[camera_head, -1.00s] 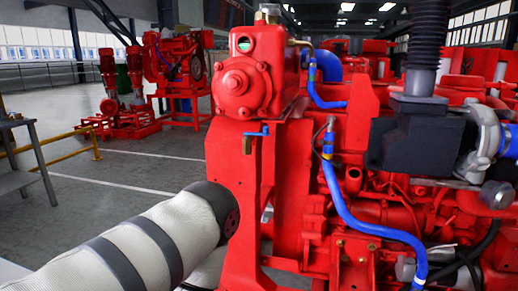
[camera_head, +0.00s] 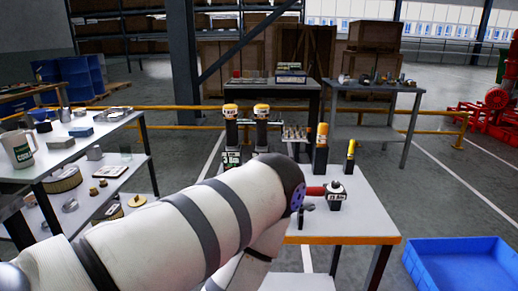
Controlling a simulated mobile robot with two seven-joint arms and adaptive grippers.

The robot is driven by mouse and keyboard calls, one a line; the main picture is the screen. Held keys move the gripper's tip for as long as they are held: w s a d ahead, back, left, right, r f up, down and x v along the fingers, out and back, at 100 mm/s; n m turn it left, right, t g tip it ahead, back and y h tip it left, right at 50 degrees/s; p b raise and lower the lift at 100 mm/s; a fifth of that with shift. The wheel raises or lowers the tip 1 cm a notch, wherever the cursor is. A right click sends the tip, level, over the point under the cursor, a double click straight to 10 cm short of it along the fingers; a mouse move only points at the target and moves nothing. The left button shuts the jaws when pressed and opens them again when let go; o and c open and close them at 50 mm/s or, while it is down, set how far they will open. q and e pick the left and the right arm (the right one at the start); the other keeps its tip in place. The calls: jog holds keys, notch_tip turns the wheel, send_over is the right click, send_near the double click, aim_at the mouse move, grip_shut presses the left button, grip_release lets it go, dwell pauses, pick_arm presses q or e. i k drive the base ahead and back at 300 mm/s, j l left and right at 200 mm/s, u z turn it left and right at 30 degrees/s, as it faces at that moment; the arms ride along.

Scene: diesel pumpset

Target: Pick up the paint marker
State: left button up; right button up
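A slim upright item with a yellow top and dark lower part (camera_head: 350,156), which may be the paint marker, stands near the right back of the white table (camera_head: 365,215). A thicker item with an orange-yellow cap (camera_head: 321,148) stands just left of it. My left arm comes in from the lower left and crosses in front of the table. Its bend covers the table's left and middle. My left gripper is hidden from view. My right gripper is not in view either.
Two yellow-capped dark canisters (camera_head: 261,128) and a small rack (camera_head: 295,133) stand at the table's back. A blue bin (camera_head: 462,265) is on the floor at right. A cluttered bench (camera_head: 110,130) is at left.

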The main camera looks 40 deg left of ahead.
aim_at(352, 146)
jog(key=u, duration=0.7)
